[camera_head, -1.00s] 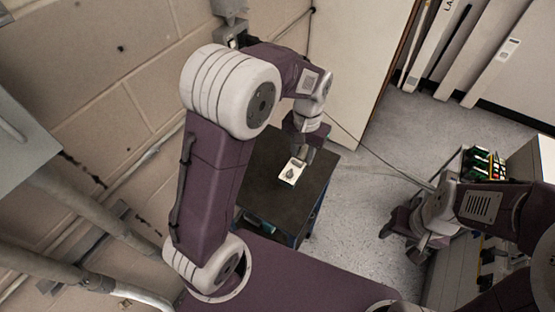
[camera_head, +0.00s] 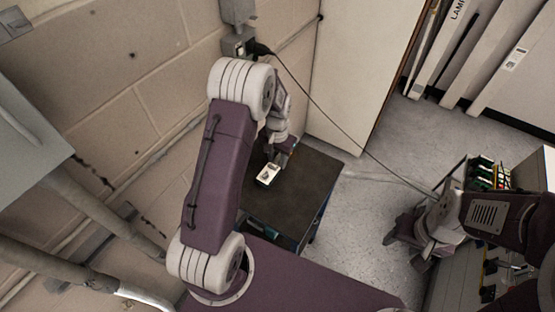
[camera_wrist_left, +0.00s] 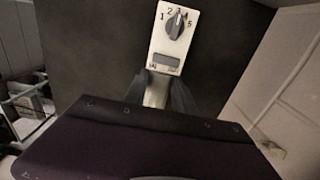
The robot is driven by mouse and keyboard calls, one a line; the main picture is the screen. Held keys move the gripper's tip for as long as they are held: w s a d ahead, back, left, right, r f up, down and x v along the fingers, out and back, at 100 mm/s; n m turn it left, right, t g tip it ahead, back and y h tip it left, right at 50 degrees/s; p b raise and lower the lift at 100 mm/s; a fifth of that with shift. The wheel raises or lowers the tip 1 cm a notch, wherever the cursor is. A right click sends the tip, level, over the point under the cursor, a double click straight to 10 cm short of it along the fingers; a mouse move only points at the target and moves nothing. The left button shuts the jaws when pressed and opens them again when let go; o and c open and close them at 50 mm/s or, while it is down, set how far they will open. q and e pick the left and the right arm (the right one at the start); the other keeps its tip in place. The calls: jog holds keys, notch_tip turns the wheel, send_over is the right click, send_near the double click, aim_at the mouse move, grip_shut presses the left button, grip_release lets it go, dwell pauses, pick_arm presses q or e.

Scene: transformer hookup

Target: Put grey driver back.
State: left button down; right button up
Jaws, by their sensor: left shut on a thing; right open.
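A small pale grey-white box with a dial numbered 1 to 5 and a grey rectangle, which I take for the grey driver (camera_head: 268,174), is at the left part of the dark table top (camera_head: 305,190). My left gripper (camera_head: 279,158) is shut on it. In the left wrist view the driver (camera_wrist_left: 173,38) sticks out beyond the fingers (camera_wrist_left: 166,92), dial side showing. I cannot tell whether it touches the table. My right gripper (camera_head: 398,235) is open, away to the right over the floor, and partly hidden by its own arm.
A brick wall (camera_head: 120,80) stands close on the left, with pipes along it. A cable (camera_head: 350,142) runs from a wall outlet (camera_head: 238,45) across to the right. Green and red items (camera_head: 485,172) stand at the right. The table's right part is clear.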

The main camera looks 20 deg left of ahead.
aim_at(278, 161)
pick_arm(q)
jog(key=shift+w+f, duration=0.1)
jog(key=shift+f, duration=0.1)
jog(key=c, duration=1)
grip_release()
jog(key=shift+f, duration=0.15)
jog(key=shift+c, duration=0.2)
notch_tip(278, 161, up, 12)
jog(key=s+d+f+n, duration=0.1)
jog(key=s+d, duration=0.1)
jog(key=s, duration=0.6)
jog(key=s+d+f+t, duration=0.1)
jog(key=s+d, duration=0.2)
jog(key=s, duration=0.5)
jog(key=shift+s+f+n, duration=0.35)
jog(key=shift+f+n, duration=0.05)
